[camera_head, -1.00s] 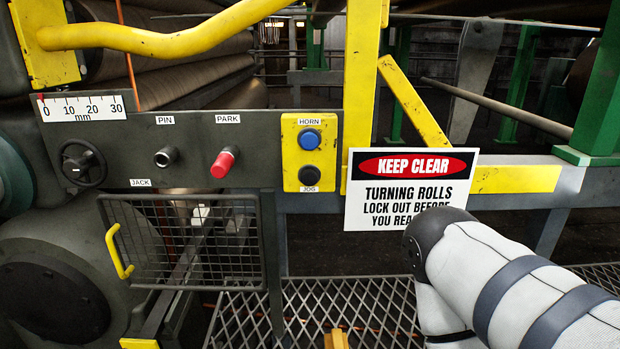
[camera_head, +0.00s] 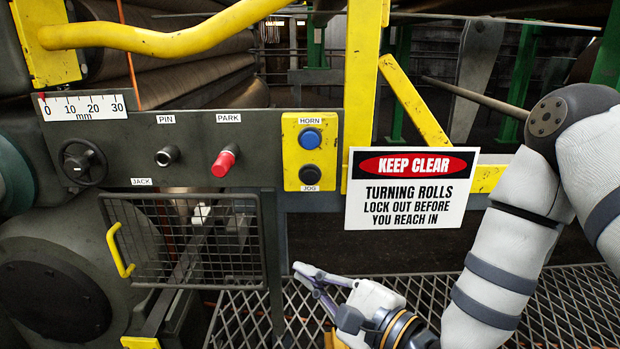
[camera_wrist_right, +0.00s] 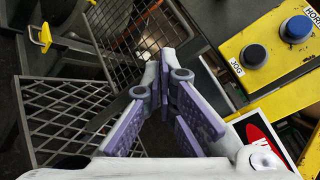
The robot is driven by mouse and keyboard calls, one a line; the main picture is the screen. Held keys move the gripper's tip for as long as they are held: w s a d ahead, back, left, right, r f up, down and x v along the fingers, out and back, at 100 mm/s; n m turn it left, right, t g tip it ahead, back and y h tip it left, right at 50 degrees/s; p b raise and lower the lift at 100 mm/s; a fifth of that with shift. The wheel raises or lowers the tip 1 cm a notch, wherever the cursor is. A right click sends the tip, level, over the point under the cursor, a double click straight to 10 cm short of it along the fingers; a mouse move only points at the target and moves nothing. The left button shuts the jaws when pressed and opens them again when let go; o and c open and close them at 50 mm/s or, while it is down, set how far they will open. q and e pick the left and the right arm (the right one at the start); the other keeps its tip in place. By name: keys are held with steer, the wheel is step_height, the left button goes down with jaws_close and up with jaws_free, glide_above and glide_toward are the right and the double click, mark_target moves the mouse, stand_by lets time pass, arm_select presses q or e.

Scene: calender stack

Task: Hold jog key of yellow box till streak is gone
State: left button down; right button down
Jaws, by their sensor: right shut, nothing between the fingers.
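The yellow box (camera_head: 290,150) is mounted at the right end of the dark control panel. It has a blue button (camera_head: 310,139) labelled HORN above and a black jog key (camera_head: 309,174) labelled JOG below. In the right wrist view the box (camera_wrist_right: 232,52) is at upper right, with the black key (camera_wrist_right: 255,56) nearer the fingers than the blue button (camera_wrist_right: 297,28). My right gripper (camera_head: 305,272) is shut and empty, below the box and apart from it; its purple-padded fingers (camera_wrist_right: 168,65) meet at the tips. My left gripper is out of view. I cannot make out a streak.
A wire mesh guard (camera_head: 190,282) hangs below. A KEEP CLEAR sign (camera_head: 408,215) is right of the box. Rolls (camera_head: 205,77) lie behind.

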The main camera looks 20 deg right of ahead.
mark_target(313, 184)
step_height(313, 184, up, 10)
steer(key=w+m+t+y, duration=0.1)
steer(key=m+t, duration=0.2)
steer(key=m, duration=0.1)
steer(key=shift+d+r+t+y, duration=0.25)
steer(key=shift+d+t+y, duration=0.05)
steer(key=shift+d, duration=0.1)
steer(key=shift+w, duration=0.25)
